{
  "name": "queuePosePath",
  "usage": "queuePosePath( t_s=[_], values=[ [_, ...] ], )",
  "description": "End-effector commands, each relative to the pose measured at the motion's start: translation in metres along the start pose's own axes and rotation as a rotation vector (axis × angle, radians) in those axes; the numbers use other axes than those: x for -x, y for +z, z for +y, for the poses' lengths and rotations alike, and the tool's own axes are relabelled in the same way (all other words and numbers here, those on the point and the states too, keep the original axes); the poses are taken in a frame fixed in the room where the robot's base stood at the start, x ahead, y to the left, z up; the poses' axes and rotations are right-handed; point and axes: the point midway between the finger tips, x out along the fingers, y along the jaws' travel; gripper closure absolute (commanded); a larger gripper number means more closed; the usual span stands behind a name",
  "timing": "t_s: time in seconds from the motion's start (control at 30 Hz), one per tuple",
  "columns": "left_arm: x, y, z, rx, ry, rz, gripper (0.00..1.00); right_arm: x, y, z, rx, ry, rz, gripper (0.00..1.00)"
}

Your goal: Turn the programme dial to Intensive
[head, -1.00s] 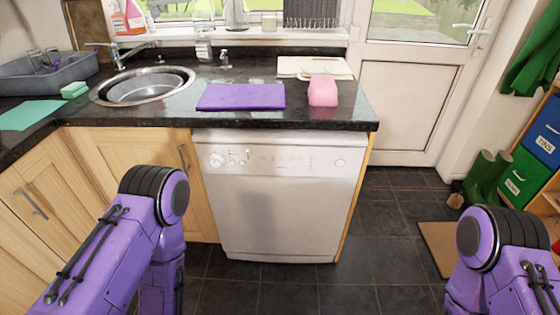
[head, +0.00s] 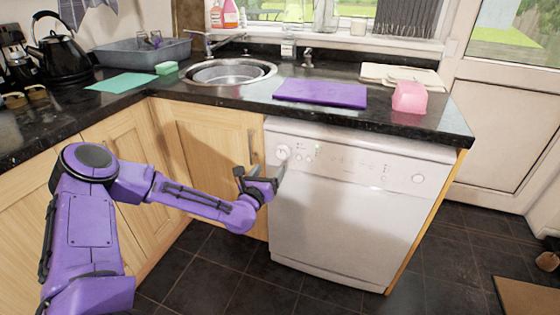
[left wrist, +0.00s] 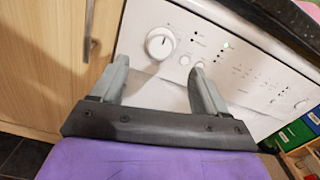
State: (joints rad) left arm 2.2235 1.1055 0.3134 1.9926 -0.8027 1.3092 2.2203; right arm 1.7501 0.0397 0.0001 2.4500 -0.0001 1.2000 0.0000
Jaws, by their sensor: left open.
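The dishwasher (head: 345,220) is white and stands under the counter with its door shut. Its programme dial (head: 283,152) is a round white knob at the left end of the control panel. In the left wrist view the dial (left wrist: 160,43) shows beyond the fingertips, with a dark mark near its upper right. My left gripper (head: 262,172) is open and empty, just below and left of the dial and apart from it. In the left wrist view its two fingers (left wrist: 158,72) point at the panel. The setting labels are too small to read. My right gripper is not in view.
A granite counter (head: 225,108) overhangs the panel, with a purple board (head: 320,93) and a pink block (head: 409,97) on it. A small green light (left wrist: 227,45) and several buttons sit right of the dial. A cupboard handle (head: 252,147) is close to my left gripper.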

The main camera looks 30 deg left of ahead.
Motion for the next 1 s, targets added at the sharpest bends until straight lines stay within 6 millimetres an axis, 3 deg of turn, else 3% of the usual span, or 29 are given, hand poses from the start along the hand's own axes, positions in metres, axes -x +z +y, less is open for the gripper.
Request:
queuePosePath(
  t_s=[0.2, 0.4, 0.77, 0.93, 1.0],
  values=[
    [-0.048, -0.002, -0.002, -0.009, -0.003, 0.003, 0.26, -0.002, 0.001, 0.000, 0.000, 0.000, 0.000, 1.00],
    [-0.083, -0.003, -0.001, -0.008, -0.001, 0.005, 0.26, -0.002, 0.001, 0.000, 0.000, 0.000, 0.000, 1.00],
    [-0.093, -0.002, -0.002, -0.005, -0.001, 0.006, 0.26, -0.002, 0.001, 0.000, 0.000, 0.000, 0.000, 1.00],
    [-0.093, -0.002, -0.002, -0.005, -0.001, 0.007, 0.78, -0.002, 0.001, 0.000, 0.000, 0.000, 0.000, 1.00],
    [-0.093, -0.002, -0.002, -0.005, -0.001, 0.007, 0.82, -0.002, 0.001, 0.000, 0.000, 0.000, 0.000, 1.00]
  ],
)
